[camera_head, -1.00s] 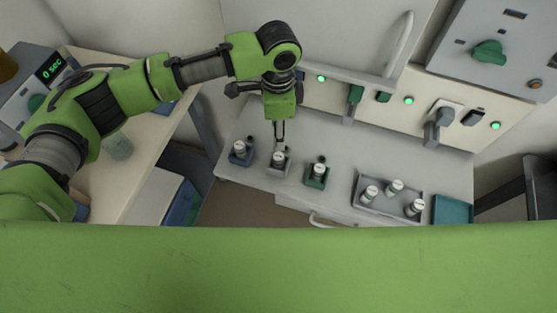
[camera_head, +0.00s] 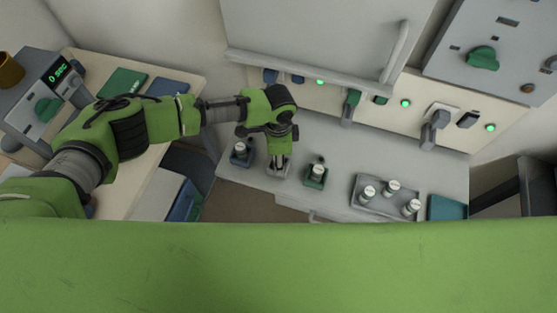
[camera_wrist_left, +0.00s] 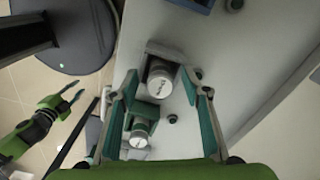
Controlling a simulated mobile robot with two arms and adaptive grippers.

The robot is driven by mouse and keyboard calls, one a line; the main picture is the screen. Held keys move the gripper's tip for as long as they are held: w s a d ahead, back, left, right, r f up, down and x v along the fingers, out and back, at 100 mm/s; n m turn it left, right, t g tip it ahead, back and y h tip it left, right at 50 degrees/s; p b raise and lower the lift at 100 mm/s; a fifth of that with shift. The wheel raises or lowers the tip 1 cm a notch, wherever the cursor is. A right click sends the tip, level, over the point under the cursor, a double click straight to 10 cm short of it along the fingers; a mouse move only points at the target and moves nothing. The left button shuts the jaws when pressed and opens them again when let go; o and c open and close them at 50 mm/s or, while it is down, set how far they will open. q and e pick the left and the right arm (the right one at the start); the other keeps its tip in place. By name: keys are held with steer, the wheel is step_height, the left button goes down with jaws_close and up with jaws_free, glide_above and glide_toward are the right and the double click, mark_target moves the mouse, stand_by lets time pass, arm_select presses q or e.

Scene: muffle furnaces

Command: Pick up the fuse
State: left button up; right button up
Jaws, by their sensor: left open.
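My left gripper (camera_head: 278,165) points down over the grey holder in the middle of a row of three, with its fingers open. In the left wrist view, a white-capped fuse (camera_wrist_left: 160,82) stands in this grey holder (camera_wrist_left: 172,50), between the open fingers. I cannot tell whether the fingers touch it. Another fuse (camera_head: 317,169) stands in the green holder (camera_head: 315,182) to the right, and one (camera_head: 240,147) in the blue holder (camera_head: 239,159) to the left. My right gripper (camera_wrist_left: 64,98) shows in the left wrist view, open and empty, away from the fuses.
A grey tray (camera_head: 385,209) with three white-capped fuses stands on the bench to the right, beside a teal box (camera_head: 447,207). A panel with switches and green lamps (camera_head: 405,103) rises behind. A side table (camera_head: 185,90) with a timer device (camera_head: 45,85) is at left.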

arm_select(q)
jaws_close()
steer(key=shift+r, duration=0.1)
